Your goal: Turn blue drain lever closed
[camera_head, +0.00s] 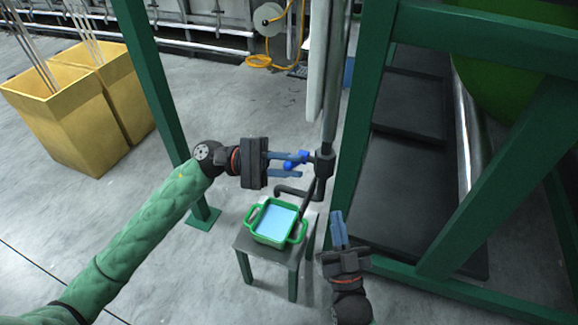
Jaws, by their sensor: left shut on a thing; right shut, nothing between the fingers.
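The blue drain lever (298,157) sits on the dark valve (323,163) of a vertical pipe, near the middle of the camera_head view. My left gripper (287,165) reaches in from the left and is shut on the lever, whose handle end is partly hidden by the fingers. Below the valve a dark bent spout (290,190) points left. My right gripper (338,228) is lower and to the right, shut and empty, its fingers pointing up, apart from the pipe.
A green basin (272,222) of light blue liquid stands on a small grey table (243,244) below the spout. Green frame posts (160,100) stand left and right. Yellow bins (65,115) stand far left. Open floor lies between bins and table.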

